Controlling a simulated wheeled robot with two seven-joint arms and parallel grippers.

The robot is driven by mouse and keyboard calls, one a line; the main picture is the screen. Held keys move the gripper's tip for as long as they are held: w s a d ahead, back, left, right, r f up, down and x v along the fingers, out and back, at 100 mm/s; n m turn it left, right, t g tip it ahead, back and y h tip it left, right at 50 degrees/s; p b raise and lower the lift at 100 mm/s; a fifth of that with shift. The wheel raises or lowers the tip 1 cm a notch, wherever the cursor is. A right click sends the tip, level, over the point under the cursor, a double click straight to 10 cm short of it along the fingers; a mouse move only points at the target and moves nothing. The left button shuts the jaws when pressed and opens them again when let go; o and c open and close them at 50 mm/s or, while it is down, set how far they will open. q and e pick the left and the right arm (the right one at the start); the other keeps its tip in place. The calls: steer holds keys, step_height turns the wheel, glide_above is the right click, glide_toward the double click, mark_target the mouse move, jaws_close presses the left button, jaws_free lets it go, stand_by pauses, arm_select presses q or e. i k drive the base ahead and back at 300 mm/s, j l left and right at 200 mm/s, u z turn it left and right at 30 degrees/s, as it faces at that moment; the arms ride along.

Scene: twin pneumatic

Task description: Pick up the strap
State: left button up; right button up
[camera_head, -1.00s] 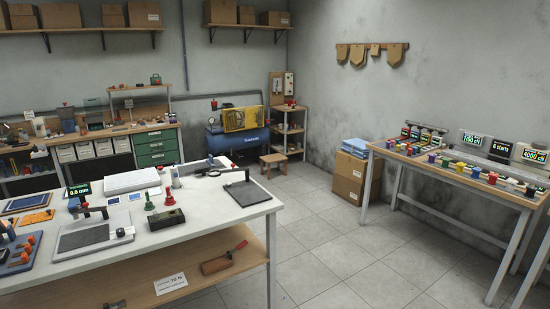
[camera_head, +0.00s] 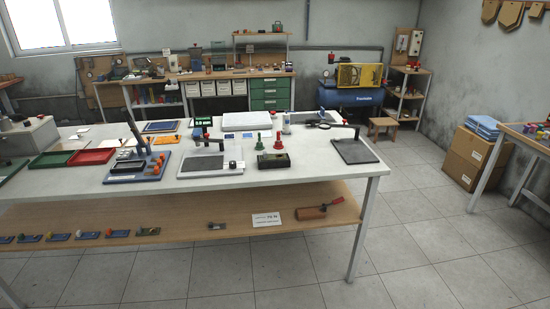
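I cannot make out a strap for certain in the head view. A small dark looped item (camera_head: 319,124) lies at the back right of the white workbench (camera_head: 225,185); it is too small to tell what it is. A reddish-brown block with a red-tipped handle (camera_head: 311,212) lies on the wooden lower shelf (camera_head: 180,222), right of a white label card (camera_head: 266,219). A small dark item (camera_head: 217,226) lies left of the card. Neither of my grippers is in view.
The white bench carries red and green trays (camera_head: 92,156), a blue fixture (camera_head: 138,167), a grey plate (camera_head: 354,151) and a dark block (camera_head: 273,161). A blue compressor (camera_head: 350,97), stool (camera_head: 382,127) and cardboard boxes (camera_head: 467,158) stand behind. The tiled floor in front is clear.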

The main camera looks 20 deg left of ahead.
mark_target(266, 157)
steer(key=i+l+u, duration=0.15)
steer(key=i, duration=0.25)
steer(key=i+l+u, duration=0.1)
steer(key=i+l, duration=0.15)
steer(key=i, duration=0.15)
steer(key=i+l+u, duration=0.15)
steer(key=i, duration=0.2)
